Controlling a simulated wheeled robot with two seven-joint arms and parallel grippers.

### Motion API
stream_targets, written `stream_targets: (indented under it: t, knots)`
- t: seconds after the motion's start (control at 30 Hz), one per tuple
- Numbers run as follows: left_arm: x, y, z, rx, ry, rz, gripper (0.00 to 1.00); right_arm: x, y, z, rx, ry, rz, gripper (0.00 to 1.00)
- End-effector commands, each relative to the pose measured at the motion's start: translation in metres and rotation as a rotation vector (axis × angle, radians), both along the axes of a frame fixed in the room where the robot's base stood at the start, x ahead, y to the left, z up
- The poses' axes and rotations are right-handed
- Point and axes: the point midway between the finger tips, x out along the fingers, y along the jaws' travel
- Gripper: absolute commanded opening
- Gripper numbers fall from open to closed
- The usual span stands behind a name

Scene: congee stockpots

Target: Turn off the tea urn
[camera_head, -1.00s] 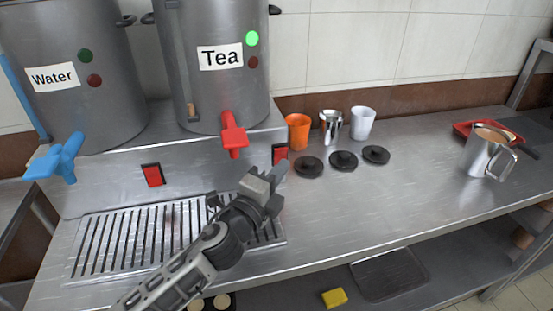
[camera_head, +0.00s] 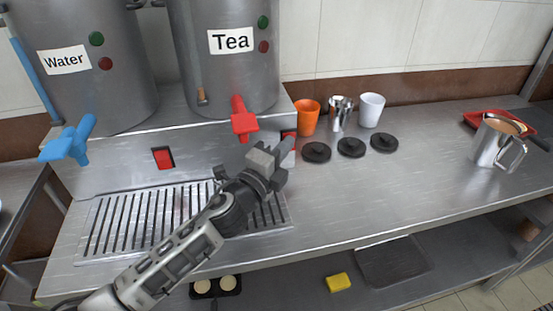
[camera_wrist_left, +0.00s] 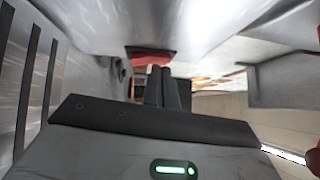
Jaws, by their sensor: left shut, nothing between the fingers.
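The grey tea urn (camera_head: 222,85) stands on the raised steel counter with a "Tea" label, a dark green lamp (camera_head: 263,22), a dark red lamp (camera_head: 264,47) and a red tap (camera_head: 243,121). A red rocker switch (camera_head: 289,134) sits on the counter front below it, partly hidden by my left gripper. My left gripper (camera_head: 286,147) is shut and empty, its tips at the switch. In the left wrist view the shut fingers (camera_wrist_left: 163,74) point at the red switch (camera_wrist_left: 147,55); I cannot tell whether they touch it.
The water urn (camera_head: 95,85) with a blue tap (camera_head: 70,143) and its own red switch (camera_head: 163,158) stand left. A drip grate (camera_head: 145,222) lies below. Several cups, including an orange cup (camera_head: 307,117), and black lids (camera_head: 351,147) are to the right. A metal jug (camera_head: 491,145) stands farther right.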

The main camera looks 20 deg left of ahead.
Motion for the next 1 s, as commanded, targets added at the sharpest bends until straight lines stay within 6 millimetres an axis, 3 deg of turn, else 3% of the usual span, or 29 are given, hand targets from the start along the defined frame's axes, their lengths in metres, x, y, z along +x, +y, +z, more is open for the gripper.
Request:
stream_targets:
  t: [0.23, 0.4, 0.6, 0.8, 1.0]
  knots:
    - [-0.026, -0.029, 0.004, -0.005, 0.005, -0.017, 0.00, -0.001, -0.001, 0.005, -0.002, 0.001, -0.002, 0.36]
    - [-0.068, -0.018, 0.004, 0.001, 0.006, -0.017, 0.00, -0.002, 0.000, -0.003, 0.000, 0.005, -0.005, 0.36]
    - [-0.102, -0.011, 0.008, 0.000, 0.006, -0.017, 0.00, -0.001, 0.001, -0.007, 0.004, 0.007, -0.005, 0.36]
    - [-0.117, -0.008, 0.011, -0.001, 0.004, -0.016, 0.00, 0.000, 0.002, -0.005, 0.007, 0.005, -0.004, 0.36]
    - [-0.118, -0.007, 0.012, -0.001, 0.003, -0.016, 0.00, 0.002, 0.002, -0.001, 0.010, -0.007, -0.003, 0.36]
